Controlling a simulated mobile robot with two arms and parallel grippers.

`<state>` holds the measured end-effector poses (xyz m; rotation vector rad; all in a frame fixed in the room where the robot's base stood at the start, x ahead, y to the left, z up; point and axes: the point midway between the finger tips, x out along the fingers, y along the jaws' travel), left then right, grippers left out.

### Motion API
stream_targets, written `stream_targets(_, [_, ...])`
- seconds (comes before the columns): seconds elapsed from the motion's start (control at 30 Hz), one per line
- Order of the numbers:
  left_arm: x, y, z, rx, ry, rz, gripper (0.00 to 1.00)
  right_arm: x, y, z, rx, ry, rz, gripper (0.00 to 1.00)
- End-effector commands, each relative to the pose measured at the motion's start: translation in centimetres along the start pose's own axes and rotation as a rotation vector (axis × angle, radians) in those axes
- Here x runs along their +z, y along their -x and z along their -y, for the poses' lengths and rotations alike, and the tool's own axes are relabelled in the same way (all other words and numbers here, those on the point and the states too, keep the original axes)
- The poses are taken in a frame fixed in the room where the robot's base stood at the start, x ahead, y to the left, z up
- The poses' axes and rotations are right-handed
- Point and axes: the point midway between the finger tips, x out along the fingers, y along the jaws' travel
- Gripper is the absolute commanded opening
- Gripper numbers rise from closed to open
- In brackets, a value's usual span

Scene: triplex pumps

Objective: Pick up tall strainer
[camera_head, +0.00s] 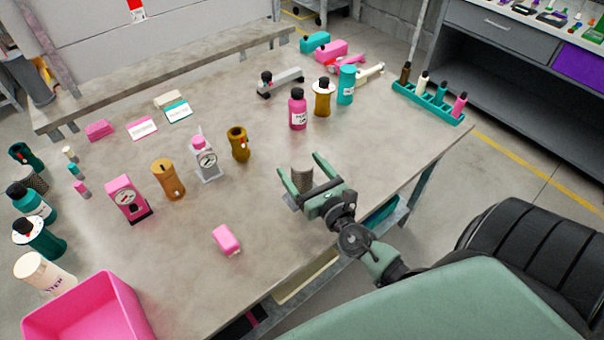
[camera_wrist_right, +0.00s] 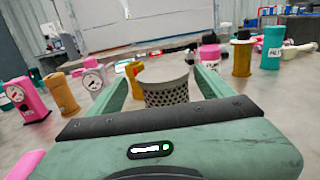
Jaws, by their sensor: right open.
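A grey perforated strainer (camera_head: 302,178) stands upright on the table (camera_head: 262,205). My right gripper (camera_head: 299,165) is open, with one finger on each side of this strainer. In the right wrist view the strainer (camera_wrist_right: 166,90) stands between the two green fingers, its mesh wall and open rim showing; its lower part is hidden by the gripper body. I cannot tell whether either finger touches it. Another dark mesh cylinder (camera_head: 34,180) stands at the table's left edge, partly behind a green bottle. My left gripper is not in view.
Beyond the gripper stand a pink bottle (camera_head: 297,110), a yellow-brown container (camera_head: 322,98) and a brass cylinder (camera_head: 238,144). A pink block (camera_head: 227,240) lies to the left. A pink bin (camera_head: 88,312) is at the lower left. The table around the strainer is clear.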

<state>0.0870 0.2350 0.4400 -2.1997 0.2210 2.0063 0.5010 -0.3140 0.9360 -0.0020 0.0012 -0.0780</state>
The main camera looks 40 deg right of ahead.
Motion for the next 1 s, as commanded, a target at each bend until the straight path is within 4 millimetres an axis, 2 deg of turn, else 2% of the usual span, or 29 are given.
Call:
stream_targets(0.1, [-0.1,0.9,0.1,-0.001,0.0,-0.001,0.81,0.4,-2.0,0.5,0.0,0.002,0.003,0.81])
stream_targets(0.23, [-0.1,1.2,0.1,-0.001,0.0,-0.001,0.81,0.2,-3.7,0.5,-0.001,-0.001,0.002,0.81])
stream_targets(0.37, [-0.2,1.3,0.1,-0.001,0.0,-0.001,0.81,0.1,-4.3,0.5,-0.001,0.0,0.001,0.81])
stream_targets(0.57, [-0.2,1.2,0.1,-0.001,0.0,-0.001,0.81,0.0,-4.3,0.5,-0.001,-0.001,0.001,0.81])
stream_targets(0.8, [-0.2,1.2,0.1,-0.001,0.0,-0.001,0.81,0.0,-4.3,0.5,-0.002,-0.002,0.001,0.14])
stream_targets(0.83, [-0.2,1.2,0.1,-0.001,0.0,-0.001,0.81,0.1,-4.3,0.5,-0.002,-0.001,0.001,0.12])
stream_targets(1.0, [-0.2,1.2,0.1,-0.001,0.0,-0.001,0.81,0.1,-4.3,0.5,-0.002,-0.002,0.001,0.12])
